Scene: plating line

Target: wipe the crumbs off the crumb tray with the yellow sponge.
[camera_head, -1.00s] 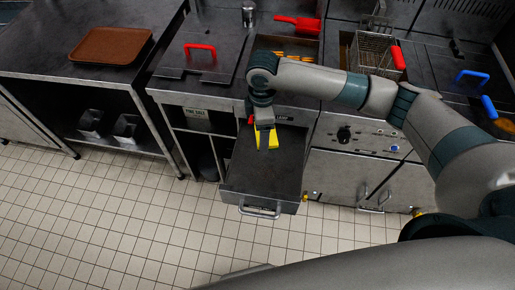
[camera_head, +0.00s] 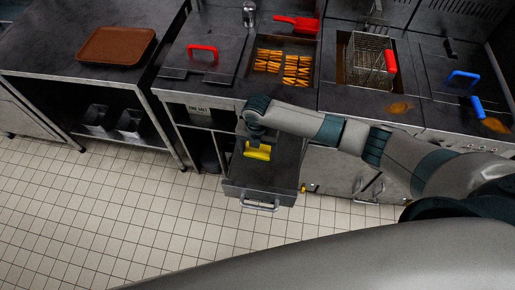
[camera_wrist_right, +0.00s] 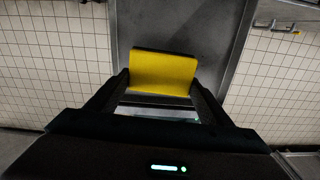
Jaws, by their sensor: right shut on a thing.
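The yellow sponge (camera_head: 257,152) is between the fingers of my right gripper (camera_head: 256,147), which is shut on it. It also shows in the right wrist view (camera_wrist_right: 163,73), gripped at both ends by the dark fingers. The crumb tray (camera_head: 262,184) is a dark, pulled-out drawer with a metal handle at its front. The sponge is over the tray; whether it touches the surface I cannot tell. In the right wrist view the tray surface (camera_wrist_right: 180,25) looks dark, and I cannot make out crumbs. My left gripper is not in view.
Above the tray is the counter with a well of fries (camera_head: 283,66), a red-handled lid (camera_head: 202,50) and a red scoop (camera_head: 298,23). A fryer basket (camera_head: 368,62) stands to the right. A brown tray (camera_head: 117,46) lies on the left table. The tiled floor in front is clear.

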